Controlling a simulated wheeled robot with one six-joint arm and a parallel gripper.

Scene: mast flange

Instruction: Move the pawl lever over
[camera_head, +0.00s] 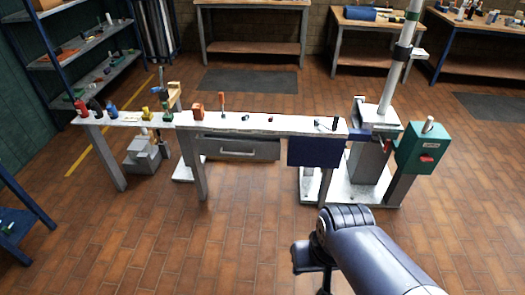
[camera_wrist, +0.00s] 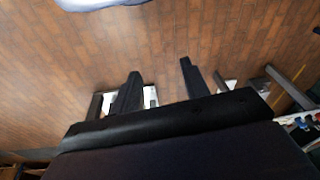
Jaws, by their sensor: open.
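The pale mast pole (camera_head: 404,50) stands at the right in the head view, rising from a grey pedestal on a light base plate. A green box (camera_head: 424,148) with a red part (camera_head: 427,159) and a pale upright knob (camera_head: 428,125) stands beside it. I cannot tell which small part is the pawl lever. My gripper shows in the wrist view, its two dark fingers (camera_wrist: 159,67) apart with only brick floor between them. It is empty. In the head view my arm reaches in from the lower right, well in front of the mast.
A long narrow workbench (camera_head: 265,124) with small tools and parts runs left of the mast. A dark blue panel (camera_head: 313,152) hangs at its right end. Shelves (camera_head: 95,70) stand at the left, other benches at the back. The brick floor in front is clear.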

